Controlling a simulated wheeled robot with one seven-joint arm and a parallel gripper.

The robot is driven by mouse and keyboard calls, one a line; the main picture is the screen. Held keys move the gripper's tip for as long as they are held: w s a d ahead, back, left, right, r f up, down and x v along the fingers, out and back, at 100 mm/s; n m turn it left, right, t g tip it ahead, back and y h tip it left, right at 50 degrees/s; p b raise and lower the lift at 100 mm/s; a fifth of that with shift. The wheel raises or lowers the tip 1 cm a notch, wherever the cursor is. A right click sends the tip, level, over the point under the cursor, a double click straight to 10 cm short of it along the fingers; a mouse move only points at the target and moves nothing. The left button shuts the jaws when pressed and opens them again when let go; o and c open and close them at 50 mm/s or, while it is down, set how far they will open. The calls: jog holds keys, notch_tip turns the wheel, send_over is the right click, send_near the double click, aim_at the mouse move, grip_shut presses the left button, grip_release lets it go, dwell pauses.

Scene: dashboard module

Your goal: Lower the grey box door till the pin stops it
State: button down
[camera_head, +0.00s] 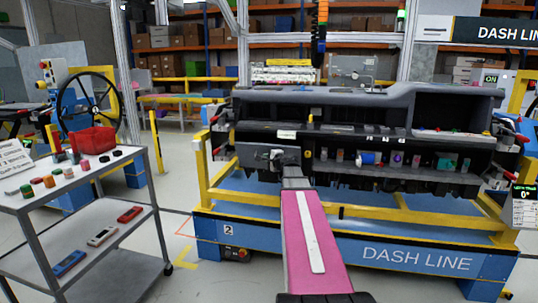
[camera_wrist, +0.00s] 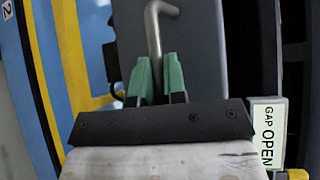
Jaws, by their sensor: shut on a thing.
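The grey box door (camera_head: 248,155) is at the left part of the dashboard module in the head view, partly hidden by my gripper (camera_head: 277,158). In the wrist view a plain grey panel, likely this door (camera_wrist: 200,50), fills the upper middle. My gripper (camera_wrist: 158,82), with green fingers, is shut on a bent metal rod (camera_wrist: 153,35) in front of the panel. The rod's top hooks to the right. I cannot tell whether it is the door's handle. The door's angle is unclear, and I cannot make out the stop pin.
A white "GAP OPEN" sign (camera_wrist: 266,135) stands right of the gripper. Yellow rails (camera_head: 375,215) run along the blue base (camera_head: 330,245). A cart (camera_head: 85,180) with small parts is at the left.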

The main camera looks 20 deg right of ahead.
jog(key=shift+s+a+f, duration=0.25)
jog(key=shift+s+f, duration=0.1)
jog(key=shift+f, duration=0.2)
jog(key=shift+s+a+f, duration=0.2)
jog(key=shift+s+f, duration=0.1)
jog(key=shift+f, duration=0.25)
jog(key=c, duration=1.4)
grip_release()
jog(key=shift+c, duration=0.2)
jog(key=v, duration=1)
jog(key=shift+s, duration=0.4)
